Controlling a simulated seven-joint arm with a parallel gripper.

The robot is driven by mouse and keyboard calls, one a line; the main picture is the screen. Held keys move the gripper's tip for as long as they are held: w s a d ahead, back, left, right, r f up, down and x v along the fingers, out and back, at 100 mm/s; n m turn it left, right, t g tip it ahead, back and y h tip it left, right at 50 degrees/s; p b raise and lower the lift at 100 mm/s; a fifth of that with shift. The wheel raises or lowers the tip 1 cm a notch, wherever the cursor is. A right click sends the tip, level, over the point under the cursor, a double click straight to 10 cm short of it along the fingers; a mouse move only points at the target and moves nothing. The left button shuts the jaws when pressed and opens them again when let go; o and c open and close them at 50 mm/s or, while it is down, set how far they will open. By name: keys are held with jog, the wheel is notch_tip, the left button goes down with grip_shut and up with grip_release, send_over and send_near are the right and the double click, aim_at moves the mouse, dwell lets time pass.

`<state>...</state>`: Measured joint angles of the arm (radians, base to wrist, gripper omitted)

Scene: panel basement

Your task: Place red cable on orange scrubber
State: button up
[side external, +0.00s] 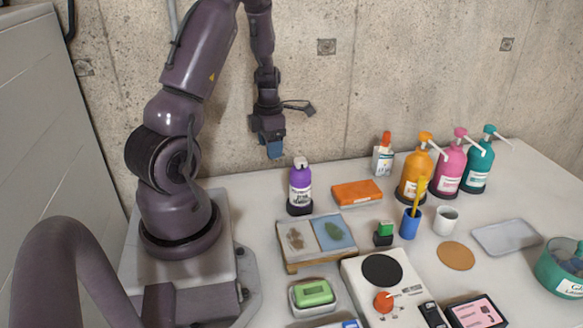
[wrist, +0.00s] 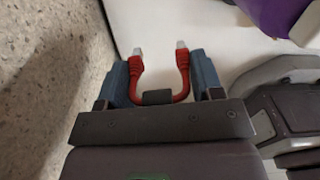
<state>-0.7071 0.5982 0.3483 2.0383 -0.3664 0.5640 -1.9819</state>
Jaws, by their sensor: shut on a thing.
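The red cable (wrist: 184,84) is a short bent piece with clear plugs at both ends. In the wrist view it lies between the blue fingers of my gripper (wrist: 160,72), which is shut on it. In the side view my gripper (side external: 273,148) is held in the air near the wall, above and left of the purple bottle; the cable cannot be made out there. The orange scrubber (side external: 358,192) is a flat block lying on the table at the back, right of and lower than my gripper. Nothing is seen on top of it.
A purple bottle (side external: 300,187) stands just left of the scrubber. A white glue bottle (side external: 382,160) stands behind it, and an orange pump bottle (side external: 413,178) to its right. A wooden tray (side external: 292,267) lies in front. The wall is close behind my gripper.

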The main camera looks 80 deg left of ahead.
jog(key=r, duration=1.2)
jog(key=shift+w+d, duration=0.35)
jog(key=shift+d, duration=0.05)
jog(key=w+d+m, duration=0.1)
jog(key=w+d, duration=0.3)
jog(key=d, duration=0.4)
jog(key=w+d+m, duration=0.1)
jog(key=w+d, duration=0.2)
jog(key=d, duration=0.5)
send_over(355, 189)
jog(key=f, duration=1.4)
jog(key=shift+s+d+f, duration=0.2)
jog(key=shift+s+f, duration=0.1)
jog(key=shift+w+a+f, duration=0.15)
jog(key=shift+w+f, duration=0.15)
jog(key=shift+f, duration=1.6)
